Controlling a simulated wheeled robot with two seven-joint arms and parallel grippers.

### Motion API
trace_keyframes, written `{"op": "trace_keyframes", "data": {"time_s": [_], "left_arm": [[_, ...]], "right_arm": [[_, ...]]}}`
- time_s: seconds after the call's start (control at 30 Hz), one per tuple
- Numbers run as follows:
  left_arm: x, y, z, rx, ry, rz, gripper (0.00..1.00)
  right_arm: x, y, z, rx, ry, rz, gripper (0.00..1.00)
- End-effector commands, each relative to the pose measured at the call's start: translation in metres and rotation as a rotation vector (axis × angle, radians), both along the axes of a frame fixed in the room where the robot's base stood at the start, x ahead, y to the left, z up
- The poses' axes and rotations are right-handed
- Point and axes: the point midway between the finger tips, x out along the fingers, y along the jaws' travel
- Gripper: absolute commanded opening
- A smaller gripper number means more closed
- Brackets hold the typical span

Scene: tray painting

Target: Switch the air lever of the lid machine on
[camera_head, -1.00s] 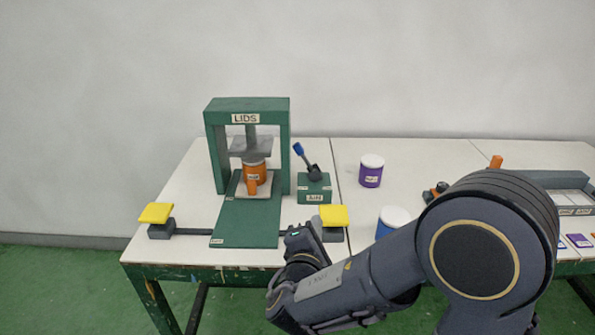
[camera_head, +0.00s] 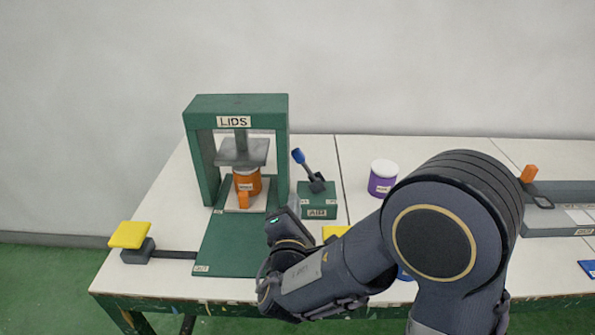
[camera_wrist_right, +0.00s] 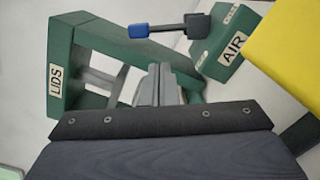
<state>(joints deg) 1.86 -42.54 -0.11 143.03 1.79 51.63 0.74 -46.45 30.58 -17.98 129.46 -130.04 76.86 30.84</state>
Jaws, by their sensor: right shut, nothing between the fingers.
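The green lid machine (camera_head: 198,160), marked LIDS, stands at the left of the table; its frame also shows in the right wrist view (camera_wrist_right: 62,60). An orange pot (camera_head: 247,182) sits under its grey press plate. The green AIR box (camera_head: 318,205) stands to the right of the machine. Its air lever (camera_head: 305,167) has a blue tip and leans up and to the left; it also shows in the right wrist view (camera_wrist_right: 170,29). My right gripper (camera_wrist_right: 160,85) is shut and empty, apart from the lever. In the head view its fingers are hard to make out. My left gripper is out of view.
A yellow pad (camera_head: 130,235) is at the left, and another (camera_head: 335,232) is partly behind my right arm. A purple pot (camera_head: 382,180) with a white lid stands right of the AIR box. A grey tray (camera_head: 555,225) is at the far right.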

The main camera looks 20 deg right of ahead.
Motion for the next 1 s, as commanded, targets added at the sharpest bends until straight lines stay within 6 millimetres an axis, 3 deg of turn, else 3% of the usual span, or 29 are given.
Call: {"op": "trace_keyframes", "data": {"time_s": [0.33,0.8,1.0], "left_arm": [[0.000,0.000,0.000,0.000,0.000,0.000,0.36],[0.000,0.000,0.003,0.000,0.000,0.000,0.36],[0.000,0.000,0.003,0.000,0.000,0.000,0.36]], "right_arm": [[0.007,-0.003,0.000,0.001,0.000,-0.002,0.00],[0.080,-0.027,0.002,0.000,0.000,-0.002,0.00],[0.094,-0.032,0.002,0.000,0.000,-0.001,0.00]]}}
